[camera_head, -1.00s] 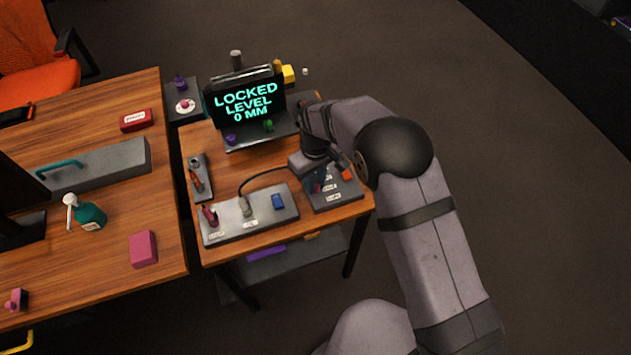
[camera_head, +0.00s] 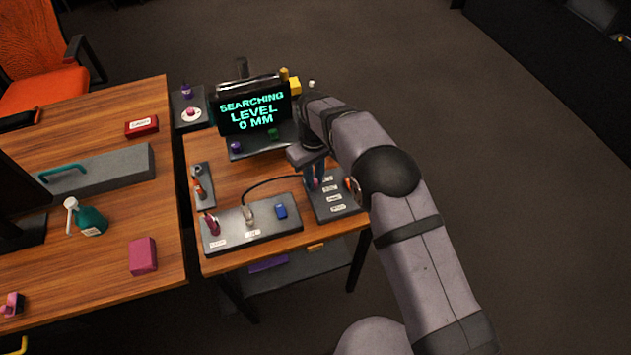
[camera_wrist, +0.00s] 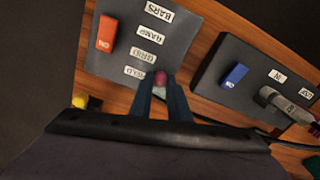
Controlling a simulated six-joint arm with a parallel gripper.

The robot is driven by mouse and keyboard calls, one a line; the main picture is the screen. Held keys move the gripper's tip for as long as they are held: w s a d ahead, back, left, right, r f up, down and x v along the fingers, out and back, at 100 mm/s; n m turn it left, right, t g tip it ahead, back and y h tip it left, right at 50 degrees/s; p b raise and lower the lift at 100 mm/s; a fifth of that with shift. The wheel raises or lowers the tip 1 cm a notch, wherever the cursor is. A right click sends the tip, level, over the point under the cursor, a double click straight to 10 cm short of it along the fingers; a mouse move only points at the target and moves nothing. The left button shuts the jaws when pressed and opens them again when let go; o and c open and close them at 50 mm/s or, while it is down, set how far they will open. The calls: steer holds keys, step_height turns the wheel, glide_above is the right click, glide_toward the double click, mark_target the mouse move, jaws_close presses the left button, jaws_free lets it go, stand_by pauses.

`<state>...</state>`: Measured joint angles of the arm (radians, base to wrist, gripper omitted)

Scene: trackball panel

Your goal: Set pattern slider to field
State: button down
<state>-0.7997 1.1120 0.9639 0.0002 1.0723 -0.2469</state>
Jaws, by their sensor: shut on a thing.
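The pattern slider's pinkish-red knob (camera_wrist: 160,78) sits between the fingertips of my gripper (camera_wrist: 160,88) in the wrist view. My gripper is shut on it. The knob is close beside the lowest label, which appears to read FIELD (camera_wrist: 134,73). The labels GRID, RAMP and BARS (camera_wrist: 159,12) run up from it on the dark slider panel (camera_wrist: 190,40). In the head view my gripper (camera_head: 315,184) reaches down on the panel (camera_head: 347,207) near the far end of its label row. The slot under the knob is hidden.
An orange switch (camera_wrist: 107,33) is on the same panel. A second panel with a blue switch (camera_wrist: 236,74) and a grey plug (camera_wrist: 285,104) with a cable lies beside it. The screen (camera_head: 252,110) reads SEARCHING, LEVEL 0 MM. A yellow object (camera_wrist: 80,100) is near my gripper's left.

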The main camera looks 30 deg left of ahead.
steer(key=shift+w+a+r, duration=0.1)
steer(key=shift+w+a, duration=0.05)
steer(key=c, duration=1.7)
jaws_free()
steer(key=shift+o, duration=0.2)
steer(key=shift+r+b, duration=0.8)
steer(key=shift+r, duration=2.8)
